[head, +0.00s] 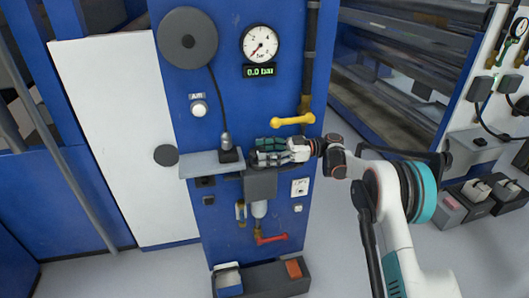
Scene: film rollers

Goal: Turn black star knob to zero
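My gripper (262,151) reaches in from the right, in front of the blue panel, with its fingers pointing left. It is directly above a grey regulator block (261,184) with a pale bowl below it. I cannot make out the black star knob; the gripper may hide it at the top of the block. The fingers are too small to tell whether they are open or shut on anything. A round gauge (260,44) has its needle at the lower left. The green display (259,71) below it reads 0.0 bar.
A yellow lever (292,120) is just above my gripper. A grey shelf (198,166) with a dark cabled device (229,153) is to its left. A red lever (271,239) is below. A dark bin (270,281) stands on the floor.

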